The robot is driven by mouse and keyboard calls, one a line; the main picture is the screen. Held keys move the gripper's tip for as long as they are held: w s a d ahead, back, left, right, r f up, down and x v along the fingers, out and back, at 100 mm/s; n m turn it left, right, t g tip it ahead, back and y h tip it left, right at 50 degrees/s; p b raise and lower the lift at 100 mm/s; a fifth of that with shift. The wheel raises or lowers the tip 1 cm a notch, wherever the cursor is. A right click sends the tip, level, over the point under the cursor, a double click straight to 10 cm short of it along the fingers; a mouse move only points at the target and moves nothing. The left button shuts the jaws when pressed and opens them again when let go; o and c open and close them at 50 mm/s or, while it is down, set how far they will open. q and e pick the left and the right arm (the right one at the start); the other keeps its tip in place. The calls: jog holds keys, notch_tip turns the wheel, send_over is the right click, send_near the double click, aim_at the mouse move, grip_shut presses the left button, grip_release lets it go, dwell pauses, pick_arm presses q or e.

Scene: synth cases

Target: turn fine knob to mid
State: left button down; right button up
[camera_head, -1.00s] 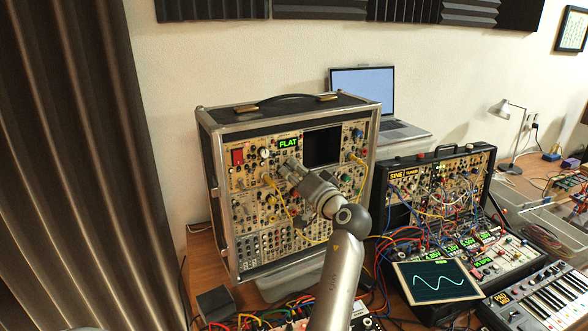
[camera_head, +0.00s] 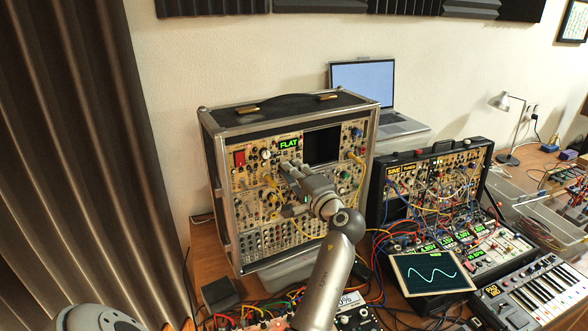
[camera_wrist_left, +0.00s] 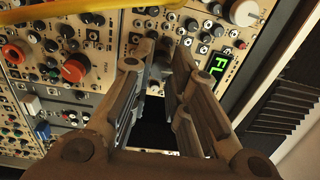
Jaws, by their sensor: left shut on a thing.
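The modular synth case (camera_head: 289,218) stands upright with a cream panel of knobs, jacks and patch cables. Its green display (camera_head: 289,143) reads FLAT; it shows upside down in the left wrist view (camera_wrist_left: 222,65). My left gripper (camera_head: 287,166) reaches the panel just below this display. In the left wrist view my left gripper (camera_wrist_left: 163,55) is closed in on a small greyish knob, taken as the fine knob (camera_wrist_left: 161,66). The fingers hide much of that knob, and its pointer cannot be read. My right gripper is not in view.
A dark screen (camera_head: 322,146) sits on the same panel. A second synth case (camera_head: 477,165), an oscilloscope (camera_head: 432,272) and a keyboard (camera_head: 540,290) crowd the right. A laptop (camera_head: 362,92) stands behind.

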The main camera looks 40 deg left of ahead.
pick_arm(q)
jog(key=shift+r, duration=0.1)
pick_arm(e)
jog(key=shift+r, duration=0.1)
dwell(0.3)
pick_arm(q)
jog(key=c, duration=1.3)
grip_release()
jog(key=shift+w, duration=0.1)
jog(key=shift+c, duration=0.2)
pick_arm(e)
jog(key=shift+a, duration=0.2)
